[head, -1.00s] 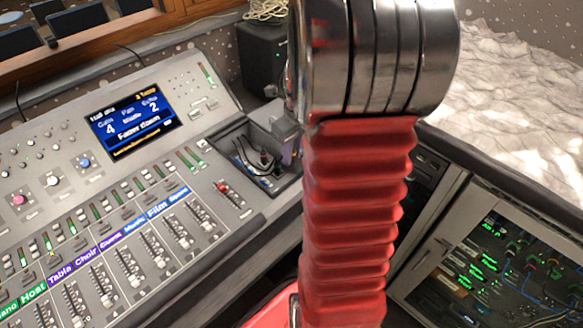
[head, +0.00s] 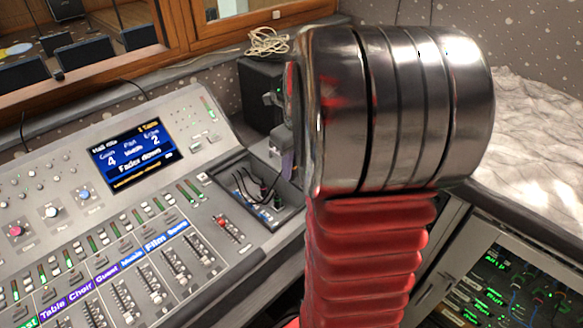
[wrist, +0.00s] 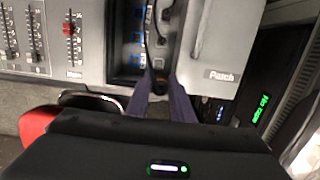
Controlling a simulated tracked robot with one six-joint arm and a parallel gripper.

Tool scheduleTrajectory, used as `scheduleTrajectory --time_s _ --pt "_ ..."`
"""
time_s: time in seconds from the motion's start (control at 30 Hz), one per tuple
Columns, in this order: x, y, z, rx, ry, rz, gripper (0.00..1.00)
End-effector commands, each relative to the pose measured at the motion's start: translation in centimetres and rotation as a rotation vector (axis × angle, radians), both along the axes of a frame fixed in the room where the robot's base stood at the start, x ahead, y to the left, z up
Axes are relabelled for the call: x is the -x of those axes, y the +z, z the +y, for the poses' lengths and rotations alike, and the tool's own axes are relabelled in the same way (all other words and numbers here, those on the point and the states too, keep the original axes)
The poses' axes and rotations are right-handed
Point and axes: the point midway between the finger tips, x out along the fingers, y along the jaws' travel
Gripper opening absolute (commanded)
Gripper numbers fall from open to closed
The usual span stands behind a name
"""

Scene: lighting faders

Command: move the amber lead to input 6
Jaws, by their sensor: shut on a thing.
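In the wrist view the two fingers of my gripper (wrist: 160,98) are closed on a small dark plug with an orange-brown tint, the amber lead (wrist: 158,80). Its black cable runs up over the patch bay (wrist: 118,60). In the head view my gripper (head: 287,160) is partly hidden behind my arm, above the right side of the recessed patch bay (head: 285,222). Several dark leads (head: 245,188) curve inside it. The socket numbers are too small to read, so I cannot tell which one is input 6 or whether the plug touches a socket.
The mixing desk (head: 110,210) with faders and a lit screen (head: 135,153) lies left of the patch bay. A grey panel marked Patch (wrist: 221,76) borders the bay on the right. A black speaker (head: 260,92) stands behind. A rack with green lights (head: 500,290) is at lower right.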

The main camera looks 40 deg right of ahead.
Motion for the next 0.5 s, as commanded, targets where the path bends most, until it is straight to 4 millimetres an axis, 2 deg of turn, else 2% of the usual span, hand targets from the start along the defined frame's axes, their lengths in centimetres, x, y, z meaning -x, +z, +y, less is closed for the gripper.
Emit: scheduleTrajectory --time_s 0.5 --pt "0.0 1.2 0.0 0.001 0.0 -0.001 0.0"
